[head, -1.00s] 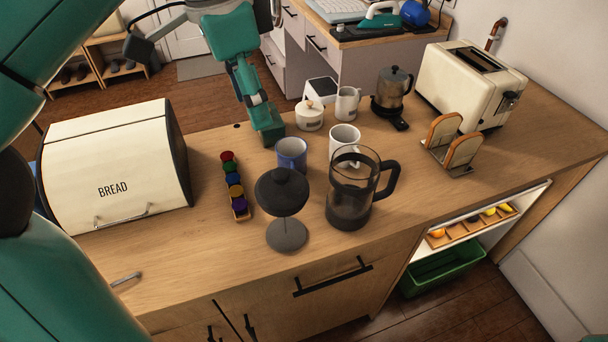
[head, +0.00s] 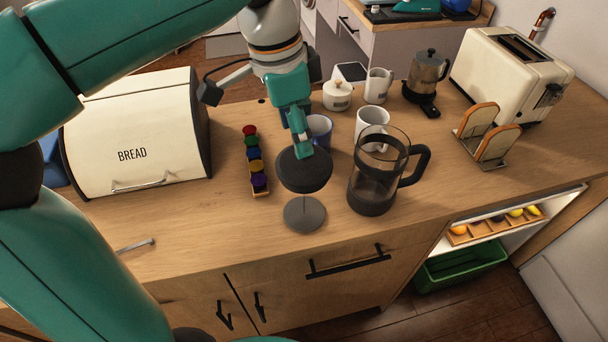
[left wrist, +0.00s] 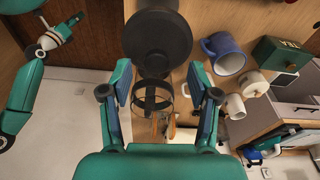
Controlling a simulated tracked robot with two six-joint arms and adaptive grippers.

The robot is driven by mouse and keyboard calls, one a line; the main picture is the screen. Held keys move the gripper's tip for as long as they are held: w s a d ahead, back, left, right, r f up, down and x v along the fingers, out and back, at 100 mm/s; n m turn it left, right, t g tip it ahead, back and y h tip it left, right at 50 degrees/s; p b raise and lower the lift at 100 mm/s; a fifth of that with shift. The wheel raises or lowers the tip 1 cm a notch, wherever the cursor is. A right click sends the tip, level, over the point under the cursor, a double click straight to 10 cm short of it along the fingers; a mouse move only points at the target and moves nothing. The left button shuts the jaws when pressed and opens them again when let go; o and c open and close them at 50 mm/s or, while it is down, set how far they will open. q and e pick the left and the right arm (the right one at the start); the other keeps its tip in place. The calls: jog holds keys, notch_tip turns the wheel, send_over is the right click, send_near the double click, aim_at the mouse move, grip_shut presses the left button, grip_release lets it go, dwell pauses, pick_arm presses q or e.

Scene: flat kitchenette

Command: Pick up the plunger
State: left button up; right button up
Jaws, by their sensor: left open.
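The plunger (head: 304,172) stands upright on the counter, with a round black lid on top, a thin rod and a grey disc at the bottom. My left gripper (head: 303,150) is at the far edge of the lid, pointing down. In the left wrist view the lid (left wrist: 158,42) lies ahead of the open fingers (left wrist: 158,95), with nothing held between them. Whether a finger touches the lid cannot be told. The glass coffee pot (head: 374,185) stands just right of the plunger. My right arm shows at the left of the wrist view, its gripper (left wrist: 68,26) small and unclear.
A blue mug (head: 320,127) stands close behind the plunger, and a white mug (head: 371,120) behind the pot. A capsule rack (head: 260,192) is to the left, beside the bread box (head: 135,140). The toast rack (head: 487,140) and toaster (head: 510,75) are at right.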

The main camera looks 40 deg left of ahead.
aim_at(304, 186)
pick_arm(q)
jog(key=f, duration=0.4)
jog(key=shift+w+d+f, duration=0.15)
jog(key=shift+w+d, duration=0.15)
jog(key=shift+d, duration=0.1)
jog(key=shift+c, duration=0.3)
grip_shut()
